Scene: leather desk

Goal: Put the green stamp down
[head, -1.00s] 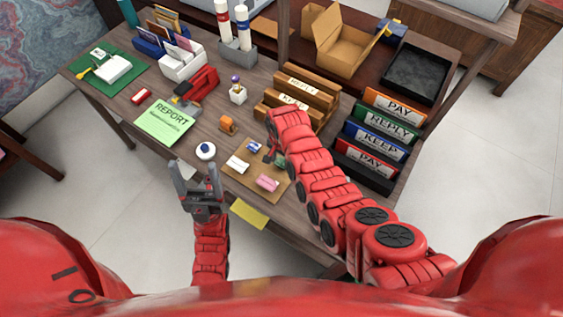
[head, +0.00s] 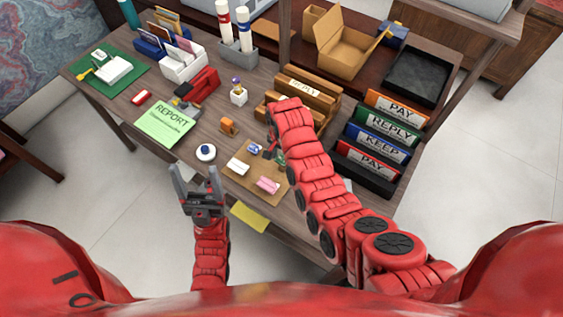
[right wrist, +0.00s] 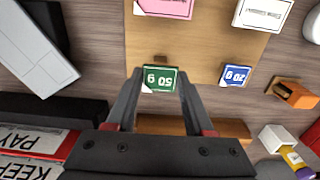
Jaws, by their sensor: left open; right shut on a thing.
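The green stamp (right wrist: 160,79) is a small block with a white "50 g" label. My right gripper (right wrist: 159,84) is shut on it, one finger on each side. In the right wrist view it shows at the edge of the tan board (right wrist: 200,55); I cannot tell if it touches the surface. In the head view the stamp (head: 280,160) shows partly behind my right arm, at the tan board's (head: 245,184) right side. A blue stamp (right wrist: 235,75) lies on the board beside it. My left gripper (head: 196,180) is open and empty off the desk's front edge.
A pink block (head: 268,185) and a white block (head: 237,166) lie on the board. An orange item (head: 228,126) and a round white-and-blue item (head: 205,152) stand to the left. Wooden letter racks (head: 305,90) and labelled binders (head: 375,140) stand behind and right.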

